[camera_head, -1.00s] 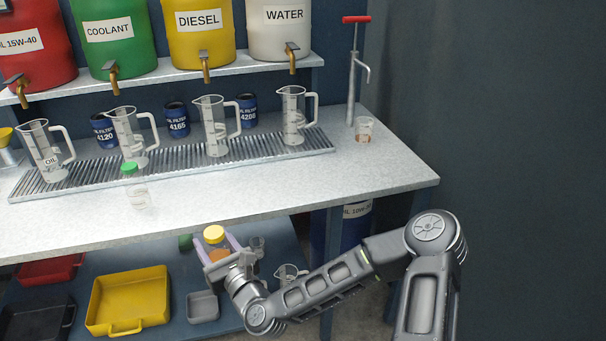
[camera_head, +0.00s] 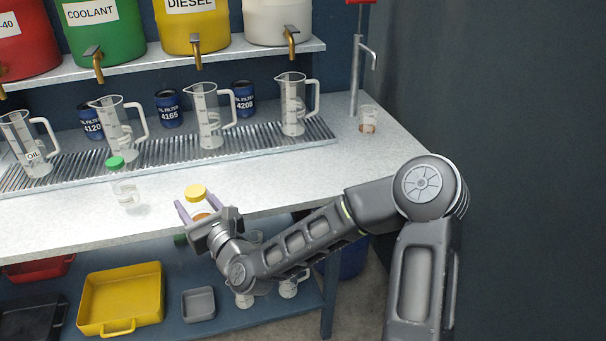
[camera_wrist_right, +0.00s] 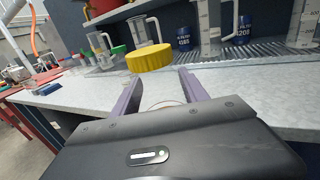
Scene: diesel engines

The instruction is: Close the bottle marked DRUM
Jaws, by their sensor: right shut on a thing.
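My right gripper (camera_head: 198,208) is shut on a bottle with a yellow cap (camera_head: 195,191) and amber contents. It holds the bottle upright at the bench's front edge. In the right wrist view the yellow cap (camera_wrist_right: 150,57) shows above and between the fingers (camera_wrist_right: 160,92); the body below is mostly hidden. I cannot read the word DRUM on either bottle. My left gripper is not in view.
A drip grate (camera_head: 175,150) carries several clear jugs, one marked OIL (camera_head: 33,155). Oil filters stand behind. Coloured drums with taps sit on the shelf above. A small cup (camera_head: 368,119) stands at the right. A yellow tray (camera_head: 122,300) lies below. The front right bench top is clear.

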